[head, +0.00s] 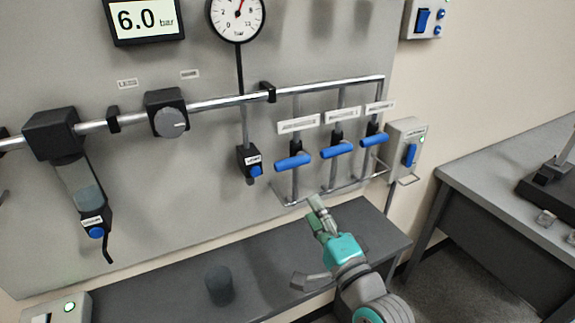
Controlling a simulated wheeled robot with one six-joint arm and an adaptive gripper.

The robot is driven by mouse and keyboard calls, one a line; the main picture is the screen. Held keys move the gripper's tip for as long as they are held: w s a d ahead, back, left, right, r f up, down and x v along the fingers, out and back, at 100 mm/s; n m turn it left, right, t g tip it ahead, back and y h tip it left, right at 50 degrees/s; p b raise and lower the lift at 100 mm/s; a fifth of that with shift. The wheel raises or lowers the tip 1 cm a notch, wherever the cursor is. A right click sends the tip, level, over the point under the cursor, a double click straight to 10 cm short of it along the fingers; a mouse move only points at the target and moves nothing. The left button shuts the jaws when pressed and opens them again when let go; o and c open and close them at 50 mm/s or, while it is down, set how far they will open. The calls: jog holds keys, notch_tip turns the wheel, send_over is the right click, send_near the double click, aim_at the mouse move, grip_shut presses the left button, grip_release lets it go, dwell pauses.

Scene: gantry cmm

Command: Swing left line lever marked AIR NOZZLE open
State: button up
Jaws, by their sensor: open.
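Three blue lever handles sit on vertical pipes of the wall panel. The left line lever (293,162) is the leftmost, and its handle lies roughly crosswise to its pipe. The middle lever (337,150) and right lever (374,139) lie crosswise too. A white label (298,124) is above each lever, too small to read. My gripper (317,208) is open and empty, with a teal body and grey-green fingers. It is below and slightly right of the left lever, apart from it in the picture. The gap between the fingers is hard to make out.
A horizontal pipe (225,101) runs above the levers, with a gauge (237,16) and a display (146,20) reading 6.0 bar. A blue-handled switch box (407,146) is right of the levers. A dark shelf (265,270) runs below and carries a dark cylinder (219,285).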

aim_at(290, 168)
jog(key=shift+y, duration=0.4)
jog(key=x, duration=0.4)
jog(key=r+x, duration=0.1)
jog(key=x, duration=0.3)
jog(key=r+x, duration=0.1)
jog(key=x, duration=0.4)
jog(key=shift+s+r, duration=0.15)
jog(key=shift+s, duration=0.2)
grip_shut()
